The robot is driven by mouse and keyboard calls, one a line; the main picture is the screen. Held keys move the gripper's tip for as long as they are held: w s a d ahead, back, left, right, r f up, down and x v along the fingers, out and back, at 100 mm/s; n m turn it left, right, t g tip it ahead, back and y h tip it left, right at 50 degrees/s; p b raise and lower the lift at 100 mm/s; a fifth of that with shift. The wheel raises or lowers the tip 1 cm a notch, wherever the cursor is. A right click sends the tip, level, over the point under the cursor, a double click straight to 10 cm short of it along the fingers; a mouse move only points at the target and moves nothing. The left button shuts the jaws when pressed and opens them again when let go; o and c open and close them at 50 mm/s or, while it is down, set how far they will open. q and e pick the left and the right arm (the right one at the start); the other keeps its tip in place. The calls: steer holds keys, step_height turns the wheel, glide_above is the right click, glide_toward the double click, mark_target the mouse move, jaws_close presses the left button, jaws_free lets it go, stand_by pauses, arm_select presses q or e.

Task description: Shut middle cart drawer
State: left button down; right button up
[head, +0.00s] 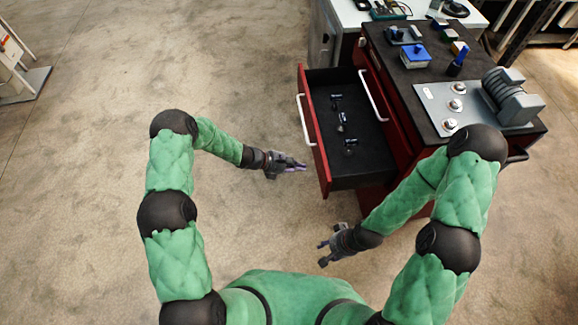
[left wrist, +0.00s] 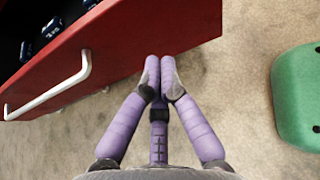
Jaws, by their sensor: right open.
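The red cart (head: 400,105) stands at the right in the head view. One of its drawers (head: 345,165) is pulled far out to the left, below a closed drawer with its own white handle (head: 374,95). The open drawer has a red front with a white handle (head: 305,120), also seen in the left wrist view (left wrist: 60,90). My left gripper (head: 300,167) is shut and empty, just outside the drawer front near its closer end. In the left wrist view its purple fingertips (left wrist: 160,68) overlap the front's edge; I cannot tell contact. My right gripper (head: 325,250) is open, below the drawer's near corner.
Several small dark tools (head: 342,125) lie in the drawer. The cart top holds a roller machine (head: 510,97), a blue box (head: 415,57) and other items. A white-topped bench (head: 345,15) stands behind. The floor (head: 230,70) to the left is clear.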

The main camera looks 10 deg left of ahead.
mark_target(321, 168)
arm_select(q)
steer(key=d, duration=0.2)
steer(key=w+d+f+b, duration=0.1)
steer(key=shift+d, duration=0.4)
steer(key=shift+w+d, duration=0.25)
steer(key=shift+d, duration=0.4)
steer(key=shift+r, duration=0.1)
arm_select(e)
steer(key=shift+f, duration=0.75)
arm_select(q)
steer(key=shift+d, duration=0.1)
